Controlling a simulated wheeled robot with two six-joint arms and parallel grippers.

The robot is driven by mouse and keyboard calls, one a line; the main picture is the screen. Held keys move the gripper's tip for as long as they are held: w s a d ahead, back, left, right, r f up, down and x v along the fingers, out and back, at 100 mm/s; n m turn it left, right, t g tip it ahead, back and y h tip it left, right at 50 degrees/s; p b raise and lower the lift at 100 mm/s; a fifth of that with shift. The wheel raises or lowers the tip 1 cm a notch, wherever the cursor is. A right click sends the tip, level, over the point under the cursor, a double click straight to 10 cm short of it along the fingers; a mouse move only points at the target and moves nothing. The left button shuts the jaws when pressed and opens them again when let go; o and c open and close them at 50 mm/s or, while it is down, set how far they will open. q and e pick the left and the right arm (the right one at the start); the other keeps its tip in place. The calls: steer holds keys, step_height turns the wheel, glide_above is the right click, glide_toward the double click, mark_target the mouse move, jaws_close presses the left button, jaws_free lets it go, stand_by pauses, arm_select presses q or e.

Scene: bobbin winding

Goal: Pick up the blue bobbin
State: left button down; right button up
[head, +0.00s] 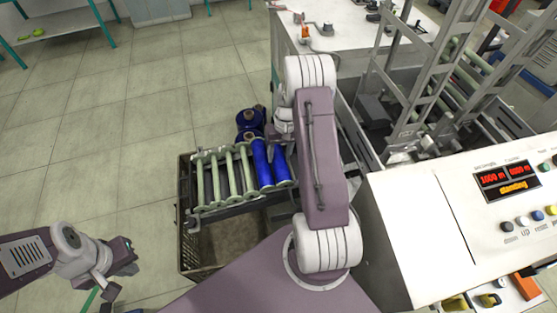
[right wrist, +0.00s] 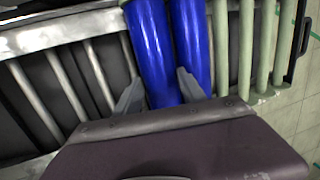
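Two long blue bobbins lie side by side on a rack with pale green bobbins. In the head view one blue bobbin (head: 262,163) is beside the green ones and the other (head: 281,166) is at the rack's right end, partly behind my right arm. In the right wrist view the end bobbin (right wrist: 150,45) runs between the two fingers of my right gripper (right wrist: 158,92), and the second (right wrist: 189,40) is right of it. The fingers are apart, one on each side; I cannot tell whether they touch it. My left gripper (head: 108,286) is far left, away from the rack; its fingers are unclear.
Pale green bobbins (head: 228,172) fill the rack's left part above a dark crate (head: 187,235). Blue spools (head: 250,119) stand behind the rack. A white machine with a control panel (head: 508,183) is on the right.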

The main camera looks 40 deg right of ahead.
mark_target(279, 155)
jaws_close()
step_height(279, 155, up, 10)
steer(key=shift+p, duration=0.3)
